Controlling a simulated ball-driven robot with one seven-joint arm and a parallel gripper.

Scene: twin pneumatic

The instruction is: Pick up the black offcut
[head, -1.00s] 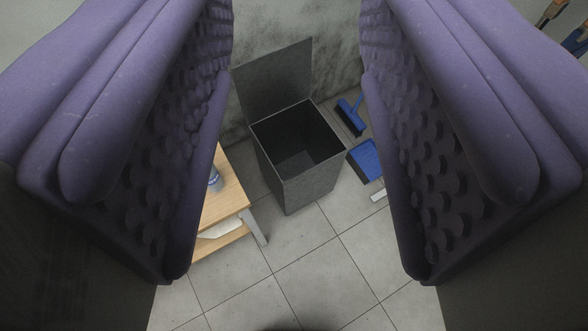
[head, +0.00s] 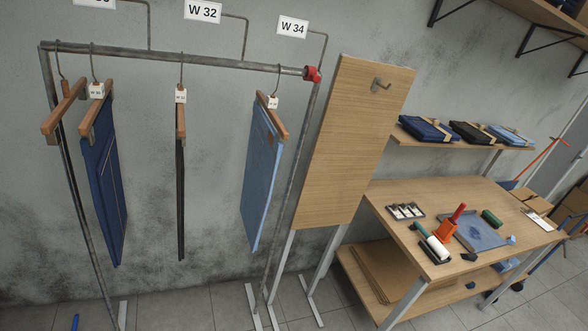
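Small dark scraps lie around the workbench (head: 395,225) at the right. One dark scrap (head: 469,257) is on the bench top near its front edge. Another dark piece (head: 517,286) is lower down, by the lower shelf, and a small bluish-dark piece (head: 470,285) is beside it to the left. They are too small to tell which is the black offcut. My gripper is not in view in this frame.
A garment rail (head: 180,58) with hanging trousers stands at the left. A wooden board (head: 350,140) with a hook stands between rail and bench. The bench holds a folded blue cloth (head: 480,236), an orange holder (head: 442,231) and a lint roller (head: 436,246). Bare floor shows in front.

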